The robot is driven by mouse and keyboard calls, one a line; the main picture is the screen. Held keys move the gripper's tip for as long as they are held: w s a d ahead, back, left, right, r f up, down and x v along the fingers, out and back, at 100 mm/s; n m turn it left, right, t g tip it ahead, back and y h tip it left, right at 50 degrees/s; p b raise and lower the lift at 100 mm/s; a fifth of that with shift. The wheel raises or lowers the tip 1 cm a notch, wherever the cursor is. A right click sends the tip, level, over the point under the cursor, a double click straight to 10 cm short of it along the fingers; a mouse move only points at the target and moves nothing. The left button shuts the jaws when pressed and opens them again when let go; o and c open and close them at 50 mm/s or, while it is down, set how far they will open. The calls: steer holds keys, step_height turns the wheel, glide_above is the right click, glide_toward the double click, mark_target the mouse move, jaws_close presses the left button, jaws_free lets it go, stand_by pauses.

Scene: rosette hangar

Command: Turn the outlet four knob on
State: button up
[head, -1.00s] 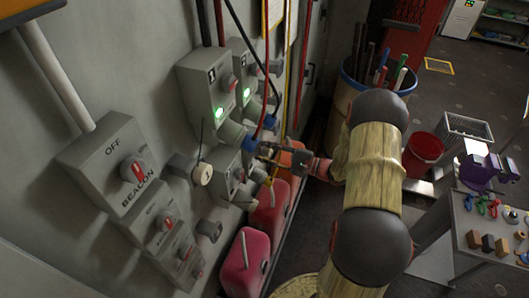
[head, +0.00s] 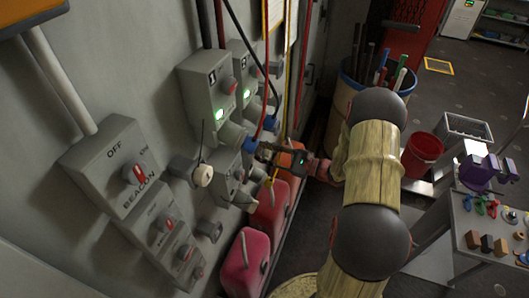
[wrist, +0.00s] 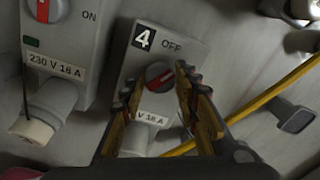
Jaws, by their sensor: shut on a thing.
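The outlet four box (wrist: 148,55) is grey, with a "4" label and the word OFF, in the wrist view. Its round grey knob (wrist: 158,76) has a red pointer slanting from lower left to upper right. My gripper (wrist: 157,88) has one finger on each side of the knob and is shut on it. In the head view my gripper (head: 264,150) reaches left to the lower outlet boxes on the wall. There the knob is too small and covered to make out.
A neighbouring outlet box (wrist: 70,45), labelled 230 V 16 A, stands close on the left in the wrist view. A yellow cable (wrist: 275,88) runs at the right. Outlets one (head: 207,82) and two (head: 241,72) have lit green lamps. Red canisters (head: 246,258) stand below.

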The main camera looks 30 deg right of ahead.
steer(key=m+p, duration=0.2)
steer(key=m, duration=0.3)
steer(key=shift+m, duration=0.4)
steer(key=m+p, duration=0.2)
steer(key=m, duration=0.3)
steer(key=shift+m, duration=0.3)
steer(key=o, duration=1.1)
steer(key=shift+d, duration=0.1)
steer(key=shift+o, duration=0.2)
steer(key=v, duration=1.2)
